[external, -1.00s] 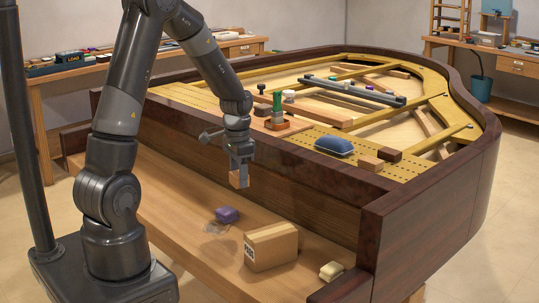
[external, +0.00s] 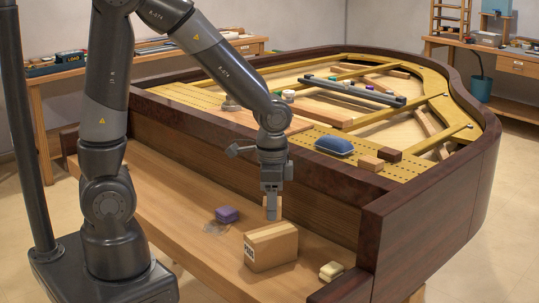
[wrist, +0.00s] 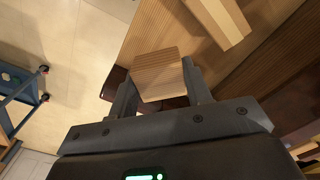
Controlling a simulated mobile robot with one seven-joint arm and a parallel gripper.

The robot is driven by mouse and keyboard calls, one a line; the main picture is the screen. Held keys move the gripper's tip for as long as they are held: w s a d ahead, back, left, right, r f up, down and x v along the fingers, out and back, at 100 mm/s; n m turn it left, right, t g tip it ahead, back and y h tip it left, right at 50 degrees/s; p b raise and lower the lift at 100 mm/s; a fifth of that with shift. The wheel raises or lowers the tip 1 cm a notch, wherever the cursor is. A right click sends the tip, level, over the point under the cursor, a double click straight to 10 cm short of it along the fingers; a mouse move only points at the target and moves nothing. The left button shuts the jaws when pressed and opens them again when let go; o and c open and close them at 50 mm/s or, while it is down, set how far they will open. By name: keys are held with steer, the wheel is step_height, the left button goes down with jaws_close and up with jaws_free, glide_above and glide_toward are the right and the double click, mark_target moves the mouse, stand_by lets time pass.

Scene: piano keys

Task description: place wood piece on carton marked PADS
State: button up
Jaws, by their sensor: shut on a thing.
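My gripper (external: 271,197) is shut on a small light wood piece (external: 271,210) and points down. The wood piece shows between the two fingers in the wrist view (wrist: 158,75). The carton (external: 271,247), a tan box with a white label on its left end, stands on the wooden ledge. The label's lettering is too small to read. In the external view the wood piece appears just above and behind the carton's top, and I see no clear contact. The carton also shows at the top of the wrist view (wrist: 218,20).
A purple block (external: 226,214) sits on a clear film left of the carton. The dark piano rim (external: 340,188) rises behind the ledge. A blue pad (external: 334,146) lies inside the piano. The ledge's left part is clear.

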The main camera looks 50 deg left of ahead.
glide_above(271, 231)
step_height(271, 231, down, 7)
steer(key=shift+d+r, duration=0.1)
steer(key=shift+d, duration=0.05)
steer(key=shift+f, duration=2.05)
steer(key=shift+f, duration=0.1)
steer(key=o, duration=1)
